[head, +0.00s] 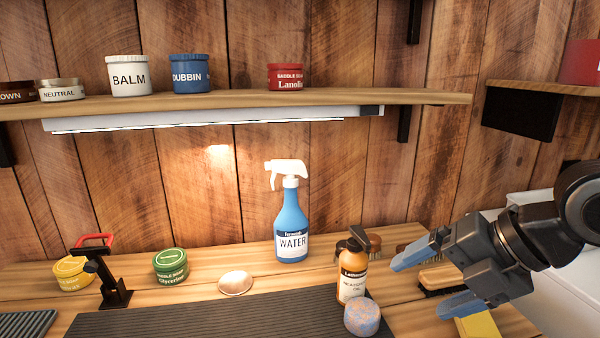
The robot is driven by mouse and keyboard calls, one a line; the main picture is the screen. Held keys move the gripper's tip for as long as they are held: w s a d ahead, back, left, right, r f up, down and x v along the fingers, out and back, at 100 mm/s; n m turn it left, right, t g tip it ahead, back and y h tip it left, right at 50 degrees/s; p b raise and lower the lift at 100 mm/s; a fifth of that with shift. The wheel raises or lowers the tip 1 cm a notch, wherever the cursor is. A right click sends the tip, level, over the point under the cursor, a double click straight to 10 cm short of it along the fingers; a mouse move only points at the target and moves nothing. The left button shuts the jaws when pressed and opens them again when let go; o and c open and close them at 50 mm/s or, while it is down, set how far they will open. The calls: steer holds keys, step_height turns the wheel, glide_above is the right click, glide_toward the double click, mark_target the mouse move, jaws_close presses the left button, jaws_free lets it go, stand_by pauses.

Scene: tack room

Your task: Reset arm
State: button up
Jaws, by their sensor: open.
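My gripper (424,281) is at the right of the head view, its two blue-grey fingers spread apart and pointing left. It is open, with nothing seen between the fingers. It is in front of the bench's right part, and a brush (440,277) shows behind it. An amber leather oil bottle (352,283) with a dark top stands just left of the fingertips. My arm comes in from the right edge and hides part of the bench's right end.
A blue water spray bottle (291,228) stands mid-bench. Green (170,265) and yellow (73,273) tins are at the left. A wall shelf (240,99) holding jars overhangs the bench.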

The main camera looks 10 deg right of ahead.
steer(key=w+a+r+m+t+y, duration=0.2)
steer(key=a+r+m+t, duration=0.15)
steer(key=a+m, duration=0.25)
steer(key=w+a+r+m+t+y, duration=0.2)
steer(key=a+m+t, duration=0.3)
steer(key=a+m, duration=0.1)
steer(key=s+f+m+h, duration=0.2)
steer(key=s+f+m, duration=0.3)
steer(key=s+d+f+m+t+h, duration=0.1)
steer(key=s+f+m+h, duration=0.2)
steer(key=s+f+m, duration=0.2)
steer(key=s+d+f+m+t+h, duration=0.1)
steer(key=s+f+m+h, duration=0.2)
steer(key=s+f+m, duration=0.2)
steer(key=shift+s+m, duration=0.4)
steer(key=shift+m, duration=0.1)
steer(key=s+d+f, duration=0.1)
steer(key=s+d, duration=0.2)
steer(key=s, duration=0.7)
steer(key=s+d+f+g+h, duration=0.1)
steer(key=s+d, duration=0.3)
steer(key=s, duration=0.7)
steer(key=shift+s+f+m+h, duration=0.25)
steer(key=shift+f+m+h, duration=0.05)
steer(key=shift+f, duration=0.15)
steer(key=shift+d, duration=0.1)
